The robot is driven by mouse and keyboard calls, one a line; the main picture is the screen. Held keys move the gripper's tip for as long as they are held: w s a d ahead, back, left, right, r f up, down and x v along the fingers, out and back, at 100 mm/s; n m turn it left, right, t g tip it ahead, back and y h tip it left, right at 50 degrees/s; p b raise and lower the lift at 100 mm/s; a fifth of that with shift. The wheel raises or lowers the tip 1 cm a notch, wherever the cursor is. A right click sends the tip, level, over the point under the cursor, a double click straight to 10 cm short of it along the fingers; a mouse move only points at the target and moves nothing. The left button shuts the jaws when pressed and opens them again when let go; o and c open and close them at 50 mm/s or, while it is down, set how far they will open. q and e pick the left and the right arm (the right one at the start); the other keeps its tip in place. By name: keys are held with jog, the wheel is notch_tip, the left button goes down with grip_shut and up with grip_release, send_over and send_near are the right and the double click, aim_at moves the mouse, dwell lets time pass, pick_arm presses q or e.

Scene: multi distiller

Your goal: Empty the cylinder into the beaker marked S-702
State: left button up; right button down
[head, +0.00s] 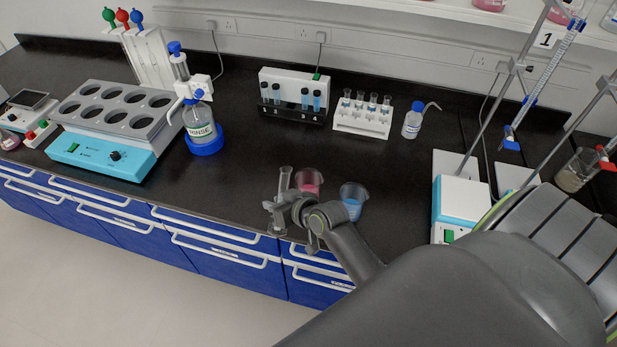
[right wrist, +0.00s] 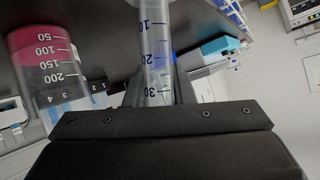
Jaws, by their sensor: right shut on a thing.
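My right gripper (head: 285,207) is shut on a slim clear graduated cylinder (head: 285,177) near the front edge of the counter. The cylinder looks about upright; I cannot tell if its foot touches the counter. It also shows between the fingers in the right wrist view (right wrist: 157,55), with marks 10, 20 and 30; its contents are unclear. A beaker of pink liquid (head: 311,185) stands just right of the cylinder and shows in the right wrist view (right wrist: 48,75). A beaker of blue liquid (head: 352,203) stands further right. No S-702 label is readable. My left gripper is out of view.
Tube racks (head: 362,122) and a small bottle (head: 412,124) stand behind. A burette stand with a teal-and-white unit (head: 461,203) is at right. The counter behind the beakers is clear.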

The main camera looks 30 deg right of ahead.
jog(key=shift+f+m+g+y+b, duration=0.1)
jog(key=shift+m+g+y+b, duration=0.2)
jog(key=shift+m+y+b, duration=0.35)
jog(key=shift+f+m+y+b, duration=0.25)
jog(key=shift+m+y+b, duration=0.3)
jog(key=shift+y, duration=0.1)
jog(key=shift+s+a+f+m+g+y+b, duration=0.25)
jog(key=shift+a+f+m+y+b, duration=0.4)
jog(key=shift+b, duration=0.45)
jog(key=shift+s+a+f+m+g+y+b, duration=0.15)
jog(key=shift+a+f+m+g+y+b, duration=0.25)
jog(key=shift+m+y+b, duration=0.55)
jog(key=shift+a+r, duration=0.1)
jog(key=shift+r, duration=0.25)
jog(key=shift+r+y, duration=0.1)
jog(key=shift+y, duration=0.2)
jog(key=shift+s+a+r+m, duration=0.1)
jog(key=shift+a+r+m, duration=0.05)
jog(key=shift+r+m, duration=0.15)
jog(key=shift+w+d+r+m+y, duration=0.1)
jog(key=shift+d+r+m+y, duration=0.15)
jog(key=shift+r+m+y, duration=0.15)
jog(key=shift+w+d+r+m+y, duration=0.1)
jog(key=shift+d+r+m+y, duration=0.15)
jog(key=shift+r, duration=0.25)
jog(key=shift+r+m+y, duration=0.25)
jog(key=shift+r+y, duration=0.1)
jog(key=shift+r, duration=0.15)
